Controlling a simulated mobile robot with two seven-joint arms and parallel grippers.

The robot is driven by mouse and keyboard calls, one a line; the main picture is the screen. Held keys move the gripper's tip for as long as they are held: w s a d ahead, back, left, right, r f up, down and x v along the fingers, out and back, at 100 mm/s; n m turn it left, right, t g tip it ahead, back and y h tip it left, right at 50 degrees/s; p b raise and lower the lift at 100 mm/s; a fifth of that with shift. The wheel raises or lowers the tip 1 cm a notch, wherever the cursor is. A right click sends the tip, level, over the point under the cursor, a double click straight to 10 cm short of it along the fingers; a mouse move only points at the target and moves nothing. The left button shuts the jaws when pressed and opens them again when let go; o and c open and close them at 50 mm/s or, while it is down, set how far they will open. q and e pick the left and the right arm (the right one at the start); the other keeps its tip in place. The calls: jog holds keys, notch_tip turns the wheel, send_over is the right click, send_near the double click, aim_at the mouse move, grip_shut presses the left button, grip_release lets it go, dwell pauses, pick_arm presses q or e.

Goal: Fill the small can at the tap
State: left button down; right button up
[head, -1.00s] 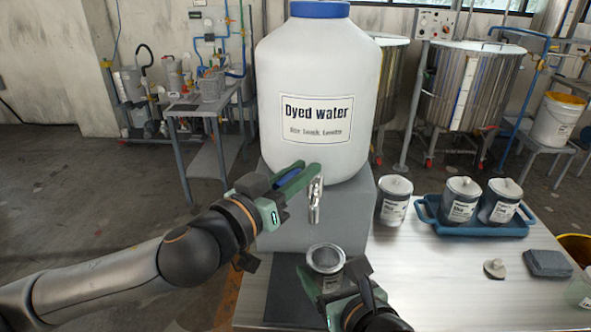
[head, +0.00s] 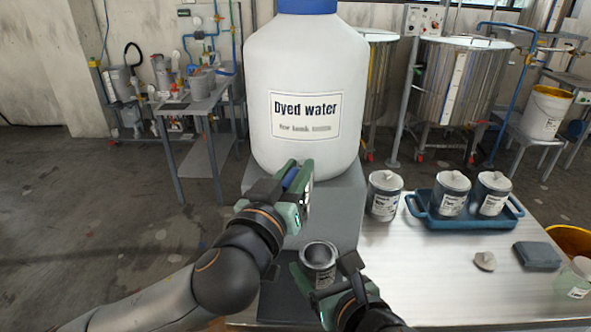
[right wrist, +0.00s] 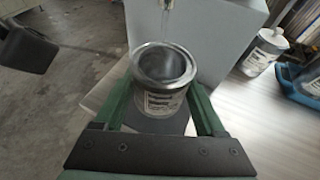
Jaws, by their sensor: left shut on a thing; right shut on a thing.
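The small can (head: 318,272) is metal, open-topped and labelled, standing upright under the tap. My right gripper (head: 338,288) is shut on its sides; the right wrist view shows the can (right wrist: 162,88) between both fingers. The big white dyed water container (head: 306,85) stands on a grey block. My left gripper (head: 300,182) is shut at the tap on its lower front, covering most of the tap in the head view. The tap's spout (right wrist: 167,5) shows above the can in the right wrist view, with a thin clear streak below it. The liquid level is unclear.
A lidded can (head: 384,195) stands right of the grey block (head: 340,205). A blue tray (head: 465,222) holds two more. A small lid (head: 484,261), a folded grey cloth (head: 538,255) and a clear beaker (head: 574,278) lie farther right. The table's middle (head: 425,275) is clear.

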pick_arm(q)
jog(key=shift+r, duration=0.1)
jog(key=c, duration=1)
grip_release()
jog(key=shift+v, duration=3.8)
